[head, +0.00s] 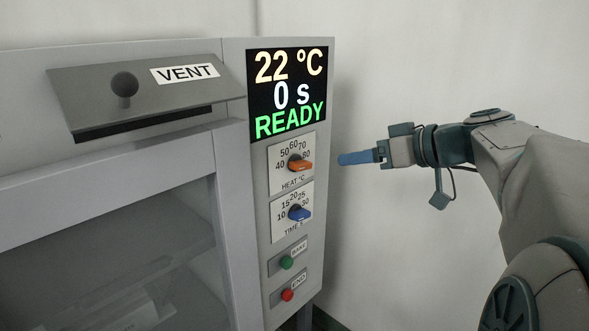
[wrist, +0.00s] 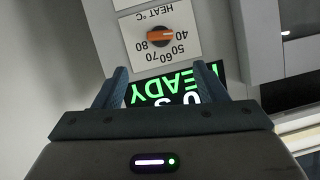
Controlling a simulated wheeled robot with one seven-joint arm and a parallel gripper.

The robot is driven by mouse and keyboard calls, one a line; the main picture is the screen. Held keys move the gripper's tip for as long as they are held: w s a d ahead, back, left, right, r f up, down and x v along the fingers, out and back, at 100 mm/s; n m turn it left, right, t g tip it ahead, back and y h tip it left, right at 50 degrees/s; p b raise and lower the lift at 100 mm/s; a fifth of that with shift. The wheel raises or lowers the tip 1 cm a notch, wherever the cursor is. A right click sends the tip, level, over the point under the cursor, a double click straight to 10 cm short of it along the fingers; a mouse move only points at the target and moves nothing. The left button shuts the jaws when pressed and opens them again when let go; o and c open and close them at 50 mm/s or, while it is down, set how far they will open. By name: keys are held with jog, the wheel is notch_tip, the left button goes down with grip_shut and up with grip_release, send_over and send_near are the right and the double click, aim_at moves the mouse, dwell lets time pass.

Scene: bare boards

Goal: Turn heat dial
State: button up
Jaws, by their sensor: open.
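The heat dial (head: 299,165) is an orange knob on a white plate marked 40 to 80, on the oven's front panel below the display. In the head view its handle lies sideways towards the right, near the 80 side. It also shows upside down in the wrist view (wrist: 160,37), straight ahead of the fingers. My gripper (head: 345,159) is to the right of the dial in the head view, apart from it, with blue fingers pointing left. In the wrist view my gripper (wrist: 117,78) shows its two fingers spread with nothing between them.
The display (head: 291,93) reads 22 °C, 0 s, READY. The blue time dial (head: 299,213) is just below the heat dial. A green BAKE button (head: 286,262) and a red END button (head: 287,295) are lower. A VENT lid (head: 145,82) with a black knob is at left.

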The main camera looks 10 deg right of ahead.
aim_at(306, 164)
jog(key=p+x, duration=0.1)
jog(key=x, duration=1.2)
jog(key=shift+w+a+f, duration=0.15)
jog(key=shift+w, duration=0.1)
jog(key=shift+c, duration=0.3)
jog(key=c, duration=0.9)
